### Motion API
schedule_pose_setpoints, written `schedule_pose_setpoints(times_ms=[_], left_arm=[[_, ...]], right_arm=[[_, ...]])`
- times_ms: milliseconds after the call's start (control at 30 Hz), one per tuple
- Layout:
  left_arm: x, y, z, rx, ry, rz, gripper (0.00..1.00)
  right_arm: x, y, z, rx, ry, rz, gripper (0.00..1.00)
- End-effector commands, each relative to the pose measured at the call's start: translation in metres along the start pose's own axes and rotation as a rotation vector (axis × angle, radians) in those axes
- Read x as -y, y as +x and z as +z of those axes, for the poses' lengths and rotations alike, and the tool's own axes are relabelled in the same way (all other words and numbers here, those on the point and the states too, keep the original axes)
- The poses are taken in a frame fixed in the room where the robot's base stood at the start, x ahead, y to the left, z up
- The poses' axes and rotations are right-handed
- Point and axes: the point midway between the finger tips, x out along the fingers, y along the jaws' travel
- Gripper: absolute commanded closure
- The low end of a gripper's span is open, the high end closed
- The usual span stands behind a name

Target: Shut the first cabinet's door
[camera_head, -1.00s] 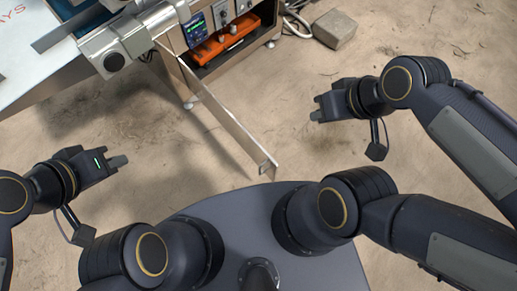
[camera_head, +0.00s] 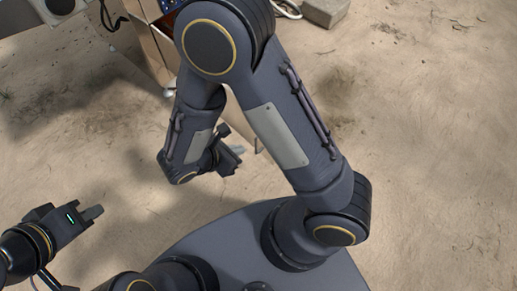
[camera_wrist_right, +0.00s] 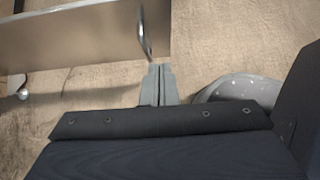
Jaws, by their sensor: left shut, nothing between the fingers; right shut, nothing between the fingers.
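The first cabinet (camera_head: 150,45) shows only as a brown corner at the top left of the head view. Its open door (camera_wrist_right: 80,38) spans the upper left of the right wrist view, with a metal handle (camera_wrist_right: 146,32) near its free end. In the head view my right arm hides most of the door. My right gripper (camera_head: 237,152) is shut and empty, reaching across beside the door's free end. Its fingertips (camera_wrist_right: 160,70) show just below the handle in the wrist view; I cannot tell if they touch. My left gripper (camera_head: 96,212) is shut and empty at the lower left.
A cabinet foot (camera_head: 169,92) stands on the sandy floor. A grey block (camera_head: 325,10) lies at the top, beside a cable (camera_head: 288,10). The floor on the right is clear. My own base fills the bottom middle.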

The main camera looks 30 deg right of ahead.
Motion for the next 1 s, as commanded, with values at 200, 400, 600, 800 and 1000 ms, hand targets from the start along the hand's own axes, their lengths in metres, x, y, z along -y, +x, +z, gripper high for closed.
schedule_pose_setpoints(times_ms=[200,400,600,800,1000], left_arm=[[0.004,0.009,0.004,-0.001,0.0,0.0,1.0],[0.012,0.026,0.013,0.0,0.0,0.0,1.0],[0.018,0.041,0.02,0.0,0.0,0.0,1.0],[0.021,0.045,0.023,0.0,0.0,0.0,1.0],[0.021,0.047,0.023,0.0,0.0,0.0,1.0]], right_arm=[[-0.001,0.022,-0.004,0.009,-0.015,0.006,1.0],[0.0,0.065,-0.005,0.009,-0.012,0.001,1.0],[0.0,0.107,-0.005,0.008,-0.013,0.001,1.0],[-0.001,0.123,0.018,0.007,-0.009,0.003,1.0],[-0.001,0.129,0.026,0.007,-0.012,0.005,1.0]])
